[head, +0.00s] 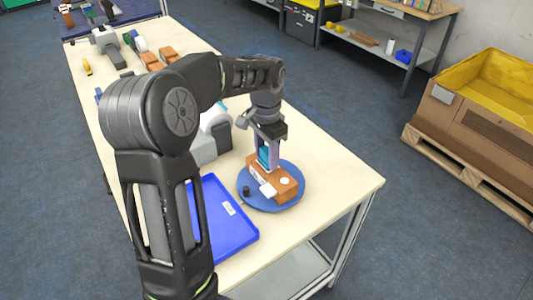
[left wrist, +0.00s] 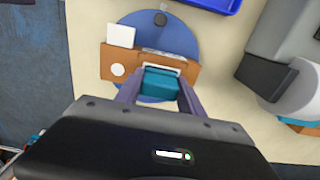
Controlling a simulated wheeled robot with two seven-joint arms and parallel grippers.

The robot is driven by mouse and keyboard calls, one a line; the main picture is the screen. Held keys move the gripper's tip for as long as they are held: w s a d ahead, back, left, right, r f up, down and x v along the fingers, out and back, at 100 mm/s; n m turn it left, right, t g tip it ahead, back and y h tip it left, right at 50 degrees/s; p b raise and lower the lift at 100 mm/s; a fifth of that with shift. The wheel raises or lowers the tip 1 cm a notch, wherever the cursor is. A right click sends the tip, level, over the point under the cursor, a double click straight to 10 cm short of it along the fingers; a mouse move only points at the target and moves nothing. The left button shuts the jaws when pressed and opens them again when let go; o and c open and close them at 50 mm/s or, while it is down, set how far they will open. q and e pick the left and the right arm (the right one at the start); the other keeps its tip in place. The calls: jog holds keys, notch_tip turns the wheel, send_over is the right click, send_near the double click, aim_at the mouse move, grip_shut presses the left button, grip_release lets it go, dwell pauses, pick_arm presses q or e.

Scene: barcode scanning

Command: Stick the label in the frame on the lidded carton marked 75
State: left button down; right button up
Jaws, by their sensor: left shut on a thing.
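A brown carton (head: 283,190) lies on a round blue plate (head: 293,202) near the table's front right. It also shows in the left wrist view (left wrist: 186,72). It bears a white square (left wrist: 120,35), a white round spot (left wrist: 118,70) and a white-edged area partly hidden by my gripper. No number is readable. My left gripper (head: 267,158) is shut on a teal block (left wrist: 160,84), held upright at the carton's far part in the head view. I cannot tell whether the block touches the carton. A label under the block is not visible. My right gripper is not in view.
A blue tray (head: 225,222) lies left of the plate. A grey and white device (head: 212,140) stands behind it, partly hidden by my arm. A small black knob (head: 246,190) is on the plate. Several items lie on the far table. The right front table corner is clear.

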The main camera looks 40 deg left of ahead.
aim_at(266, 151)
pick_arm(q)
jog(key=shift+f, duration=0.5)
jog(key=shift+f, duration=0.1)
dwell(1.2)
jog(key=shift+r+p, duration=2.6)
jog(key=shift+r, duration=1)
